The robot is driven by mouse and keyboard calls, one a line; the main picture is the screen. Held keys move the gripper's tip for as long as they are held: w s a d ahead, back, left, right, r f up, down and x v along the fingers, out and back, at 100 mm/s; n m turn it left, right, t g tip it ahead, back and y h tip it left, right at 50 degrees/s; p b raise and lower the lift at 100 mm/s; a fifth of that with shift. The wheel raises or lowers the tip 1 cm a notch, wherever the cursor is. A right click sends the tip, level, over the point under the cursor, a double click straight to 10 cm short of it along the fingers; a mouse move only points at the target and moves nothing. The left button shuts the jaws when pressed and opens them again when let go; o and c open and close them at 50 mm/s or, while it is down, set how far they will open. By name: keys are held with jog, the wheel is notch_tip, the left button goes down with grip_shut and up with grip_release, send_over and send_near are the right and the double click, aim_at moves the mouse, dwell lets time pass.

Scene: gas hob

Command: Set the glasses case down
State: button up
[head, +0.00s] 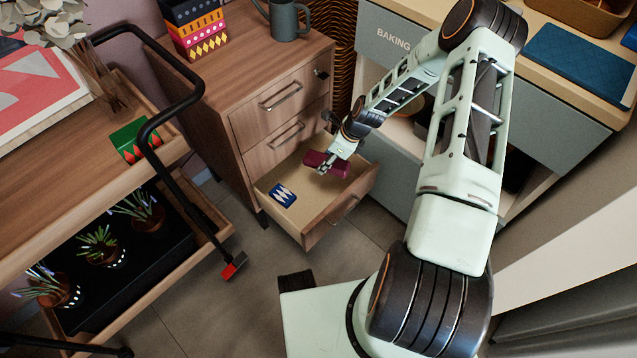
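The glasses case (341,168) is a dark red, oblong case at the open bottom drawer (268,201) of the wooden cabinet. My gripper (327,166) reaches down into the drawer space from the upper right. One finger crosses in front of the case, and the other side is mostly hidden. My gripper appears shut on the case around its middle. Whether the case's underside touches the drawer floor is too small to tell.
A blue and white patterned box (283,195) lies in the drawer, left of the case. Bare drawer floor lies between them. The drawer front (342,207) stands pulled out. A wooden trolley (60,205) with a black handle is at the left.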

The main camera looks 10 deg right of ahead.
aim_at(344, 166)
notch_tip(344, 166, down, 14)
jog(key=b, duration=0.4)
jog(key=shift+r, duration=0.2)
jog(key=shift+f, duration=0.15)
jog(key=o, duration=1.2)
jog(key=p+v, duration=0.4)
jog(key=v, duration=0.8)
jog(key=shift+a, duration=0.1)
